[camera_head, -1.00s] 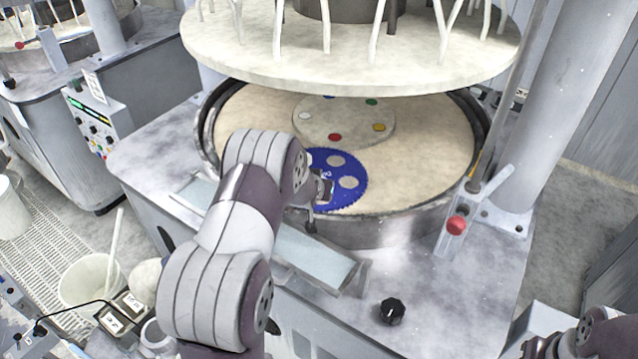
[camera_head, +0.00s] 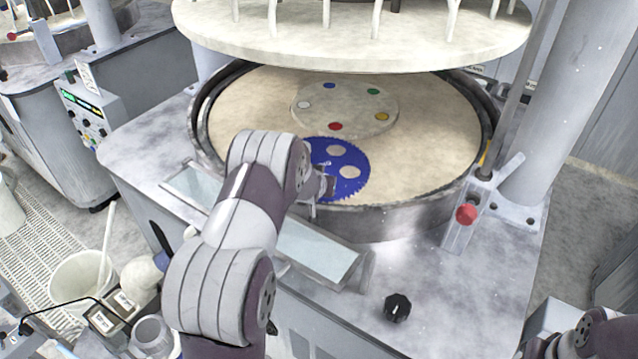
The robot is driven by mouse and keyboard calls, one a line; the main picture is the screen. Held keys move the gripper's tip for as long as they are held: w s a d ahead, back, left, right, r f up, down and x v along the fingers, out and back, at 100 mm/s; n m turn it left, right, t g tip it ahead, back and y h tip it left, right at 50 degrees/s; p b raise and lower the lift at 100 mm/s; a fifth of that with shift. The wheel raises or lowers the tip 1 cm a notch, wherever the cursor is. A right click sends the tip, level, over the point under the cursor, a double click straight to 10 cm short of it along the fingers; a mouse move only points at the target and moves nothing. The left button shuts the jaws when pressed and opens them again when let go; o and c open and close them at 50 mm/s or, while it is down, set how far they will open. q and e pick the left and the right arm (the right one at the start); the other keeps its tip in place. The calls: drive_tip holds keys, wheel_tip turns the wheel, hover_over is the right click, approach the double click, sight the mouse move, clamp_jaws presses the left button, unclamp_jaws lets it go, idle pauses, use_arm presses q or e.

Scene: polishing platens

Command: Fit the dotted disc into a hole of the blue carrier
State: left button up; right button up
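The blue carrier (camera_head: 352,185) is a toothed blue disc with round holes, lying flat on the pale platen (camera_head: 430,150) near its front edge. Two holes show clearly and look pale like the platen. My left gripper (camera_head: 327,187) is over the carrier's front left part, pointing down. My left arm and wrist hide that part of the carrier. I cannot make out the dotted disc, nor whether the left gripper's fingers are open or shut. My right gripper (camera_head: 540,347) is partly seen at the bottom right, away from the platen, and its fingers are not clear.
A round centre plate (camera_head: 345,108) with coloured dots lies behind the carrier. A large upper plate (camera_head: 350,45) hangs above the platen. A raised rim (camera_head: 400,222) surrounds the platen. A clear tray (camera_head: 315,250), a black knob (camera_head: 397,307) and a red button (camera_head: 466,214) are in front.

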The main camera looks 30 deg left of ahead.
use_arm(q)
drive_tip(key=shift+w, duration=0.15)
drive_tip(key=shift+f, duration=0.2)
drive_tip(key=o, duration=1.2)
drive_tip(key=shift+c, duration=0.2)
